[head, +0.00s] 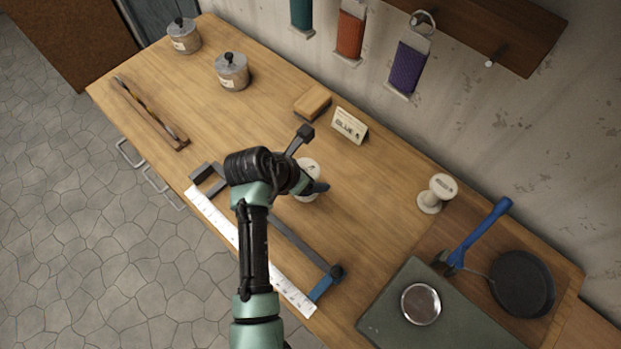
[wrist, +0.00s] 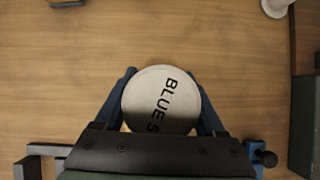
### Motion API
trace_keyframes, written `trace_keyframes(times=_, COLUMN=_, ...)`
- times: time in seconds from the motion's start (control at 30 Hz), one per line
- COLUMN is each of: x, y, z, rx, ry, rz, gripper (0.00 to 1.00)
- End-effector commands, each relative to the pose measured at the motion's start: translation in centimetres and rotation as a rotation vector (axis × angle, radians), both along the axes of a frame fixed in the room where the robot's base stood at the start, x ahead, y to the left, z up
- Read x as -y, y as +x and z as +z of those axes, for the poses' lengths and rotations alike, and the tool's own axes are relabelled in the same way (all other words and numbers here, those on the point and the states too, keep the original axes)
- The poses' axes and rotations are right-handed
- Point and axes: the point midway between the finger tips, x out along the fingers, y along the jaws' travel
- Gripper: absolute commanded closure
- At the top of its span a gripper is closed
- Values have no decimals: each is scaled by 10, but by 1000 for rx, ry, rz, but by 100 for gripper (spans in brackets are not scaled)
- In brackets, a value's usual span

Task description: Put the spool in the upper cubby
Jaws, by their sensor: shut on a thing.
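A pale spool (wrist: 160,100) with a round top lettered "BLUE S" sits between the two blue fingers of my gripper (wrist: 164,78) in the wrist view. In the head view this spool (head: 309,165) is partly hidden behind my wrist and gripper (head: 314,189), over the middle of the workbench. My gripper is shut on it. I cannot tell whether its base touches the bench. A second pale spool (head: 437,192) stands upright farther right, near the wall. I cannot make out an upper cubby in either view.
On the workbench (head: 215,130), a "BLUE" card (head: 350,125) and a tan block (head: 312,102) stand behind my gripper. A white ruler (head: 225,222) and a clamp (head: 330,280) lie in front. A green box (head: 385,310) and black pan (head: 522,284) are at right.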

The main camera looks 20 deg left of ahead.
Motion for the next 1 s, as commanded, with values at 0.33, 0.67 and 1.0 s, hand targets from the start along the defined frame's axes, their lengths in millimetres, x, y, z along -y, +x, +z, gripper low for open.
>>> trace_keyframes(times=0.33, x=0, y=0, z=-28, rx=0, ry=0, rz=-1, gripper=90)
trace_keyframes(times=0.67, x=0, y=0, z=-31, rx=-1, ry=0, rz=-1, gripper=13)
trace_keyframes(times=1.0, x=0, y=0, z=-28, rx=0, ry=0, rz=-1, gripper=0)
